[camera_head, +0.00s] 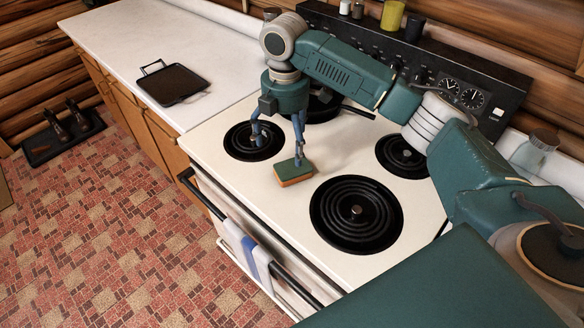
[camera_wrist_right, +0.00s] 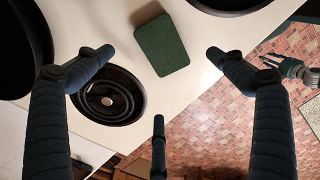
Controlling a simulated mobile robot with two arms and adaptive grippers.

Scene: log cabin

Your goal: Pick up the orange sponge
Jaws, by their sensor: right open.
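The sponge (camera_head: 295,171) lies flat on the white stove top, between the burners near the front edge. Its top is green and its side is orange. In the right wrist view only its green top (camera_wrist_right: 161,45) shows. My right gripper (camera_head: 278,151) points down over the stove, open and empty. In the right wrist view the sponge lies ahead of the spread fingers (camera_wrist_right: 160,75). My left gripper (camera_wrist_right: 277,66) shows small at the right edge of that view, above the floor.
Black coil burners (camera_head: 357,214) surround the sponge, and a dark pan (camera_head: 322,108) sits at the back. A towel (camera_head: 250,257) hangs on the oven handle. A black square pan (camera_head: 172,84) rests on the white counter (camera_head: 115,42). Bare stove top lies around the sponge.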

